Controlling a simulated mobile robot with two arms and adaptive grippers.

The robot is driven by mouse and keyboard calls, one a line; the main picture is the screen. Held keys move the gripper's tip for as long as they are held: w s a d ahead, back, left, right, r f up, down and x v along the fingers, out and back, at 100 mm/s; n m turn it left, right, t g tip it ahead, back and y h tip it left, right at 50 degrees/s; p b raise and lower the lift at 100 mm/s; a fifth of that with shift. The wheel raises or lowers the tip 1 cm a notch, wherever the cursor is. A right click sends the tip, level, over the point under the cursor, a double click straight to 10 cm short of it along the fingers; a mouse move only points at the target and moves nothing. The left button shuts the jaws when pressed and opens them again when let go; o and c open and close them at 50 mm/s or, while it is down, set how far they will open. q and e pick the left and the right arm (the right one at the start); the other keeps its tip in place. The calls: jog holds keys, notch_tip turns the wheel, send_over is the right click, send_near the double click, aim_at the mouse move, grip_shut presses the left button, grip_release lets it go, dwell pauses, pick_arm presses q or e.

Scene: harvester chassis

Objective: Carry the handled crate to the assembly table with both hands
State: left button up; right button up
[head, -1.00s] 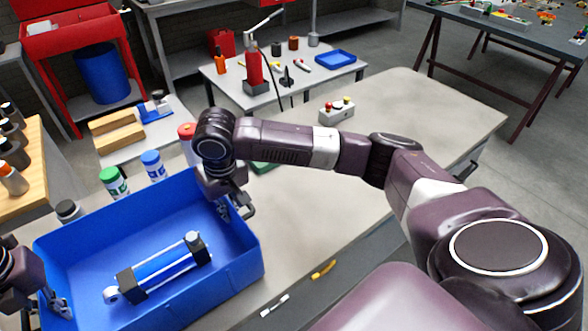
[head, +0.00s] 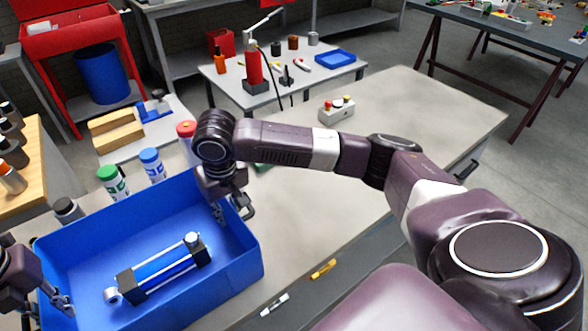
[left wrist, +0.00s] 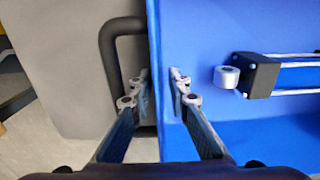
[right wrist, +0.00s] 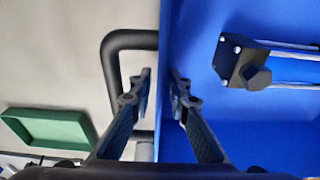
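The handled crate (head: 236,278) is a blue open box at the lower left of the head view, on the grey worktop. A blue-and-silver cylinder with black end blocks (head: 160,268) lies inside it. My left gripper (left wrist: 160,80) is at the crate's left end, its fingers on either side of the wall beside a black handle (left wrist: 107,60). My right gripper (right wrist: 160,80) straddles the opposite wall beside the other black handle (right wrist: 108,70). Finger contact is partly hidden.
Bottles with green (head: 112,182), blue (head: 151,165) and red caps stand behind the crate. A green tray (right wrist: 50,128) and a small button box (head: 337,109) are on the worktop (head: 420,110). A dark table (head: 540,50) stands at the back right, with grey floor before it.

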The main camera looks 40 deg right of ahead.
aim_at(39, 301)
pick_arm(q)
notch_tip(39, 301, up, 6)
jog(key=shift+a+r, duration=0.15)
pick_arm(e)
jog(key=shift+d, duration=0.1)
pick_arm(q)
jog(key=shift+r, duration=0.35)
pick_arm(e)
jog(key=shift+r, duration=0.15)
pick_arm(q)
jog(key=shift+d, duration=0.2)
pick_arm(e)
jog(key=r, duration=0.4)
jog(key=s+r, duration=0.1)
jog(key=r, duration=0.6)
jog(key=shift+s+a+r, duration=0.2)
jog(key=shift+s+r, duration=0.1)
jog(key=shift+s, duration=0.05)
